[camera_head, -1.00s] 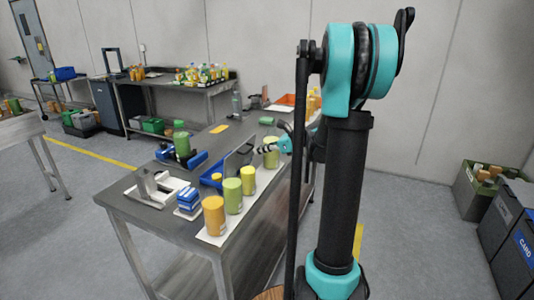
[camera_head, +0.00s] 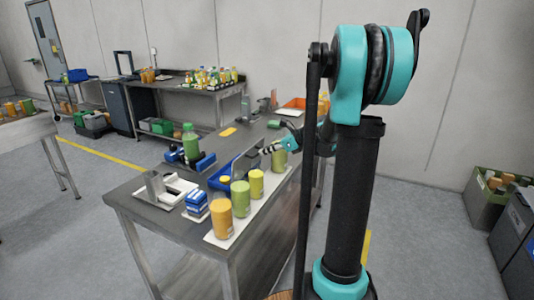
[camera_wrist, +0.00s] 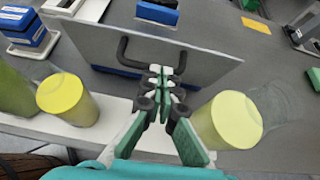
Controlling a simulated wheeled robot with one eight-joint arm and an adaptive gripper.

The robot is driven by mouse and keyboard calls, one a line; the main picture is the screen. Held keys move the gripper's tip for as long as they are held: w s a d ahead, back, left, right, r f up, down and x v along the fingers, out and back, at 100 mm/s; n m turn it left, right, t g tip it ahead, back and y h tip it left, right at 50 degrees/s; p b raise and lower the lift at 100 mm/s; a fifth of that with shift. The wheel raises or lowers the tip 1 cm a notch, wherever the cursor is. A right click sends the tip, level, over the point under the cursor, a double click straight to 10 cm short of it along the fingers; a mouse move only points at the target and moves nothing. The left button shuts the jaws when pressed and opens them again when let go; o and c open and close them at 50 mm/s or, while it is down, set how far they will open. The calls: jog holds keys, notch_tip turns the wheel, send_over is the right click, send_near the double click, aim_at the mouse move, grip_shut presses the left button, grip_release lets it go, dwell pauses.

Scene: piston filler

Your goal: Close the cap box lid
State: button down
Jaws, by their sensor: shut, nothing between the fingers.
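The cap box (camera_head: 220,180) is a blue open bin on the steel table, with a yellow cap showing in it. Its grey lid (camera_head: 246,163) stands raised at the box's right side in the head view. In the wrist view the lid (camera_wrist: 215,68) is a broad grey panel with a black handle (camera_wrist: 123,52), and some blue shows below it. My gripper (camera_wrist: 165,72) is shut and empty, with its fingertips at the middle of the handle; I cannot tell whether they touch. In the head view my gripper (camera_head: 264,150) is just right of the lid.
Yellow and orange cylinders (camera_head: 221,218) stand on a white strip (camera_head: 215,239) along the table's near edge, close to my gripper on both sides. A blue block stack (camera_head: 196,204), a grey-white fixture (camera_head: 155,186) and a green bottle (camera_head: 190,142) stand left of the box.

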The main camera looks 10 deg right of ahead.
jog(key=shift+w+a+r, duration=0.1)
jog(key=shift+a+r, duration=0.05)
jog(key=shift+a, duration=0.05)
jog(key=w+a+g+h, duration=0.1)
jog(key=w+a+r+g+h, duration=0.1)
jog(key=a+h, duration=0.1)
jog(key=w+a+r+g+h, duration=0.1)
jog(key=a, duration=0.1)
jog(key=shift+w+r+h, duration=0.2)
jog(key=shift+w+h, duration=0.05)
jog(key=shift+h, duration=0.05)
jog(key=shift+w+a+f+g+h, duration=0.7)
jog(key=shift+w+a+f, duration=0.5)
jog(key=shift+a, duration=0.55)
jog(key=shift+w+a+f+g+h, duration=0.5)
jog(key=shift+w+a+f+h, duration=0.35)
jog(key=shift+w+a, duration=0.7)
jog(key=shift+w+a+f+g+h, duration=0.65)
jog(key=shift+w+a+f, duration=0.45)
jog(key=shift+a, duration=0.8)
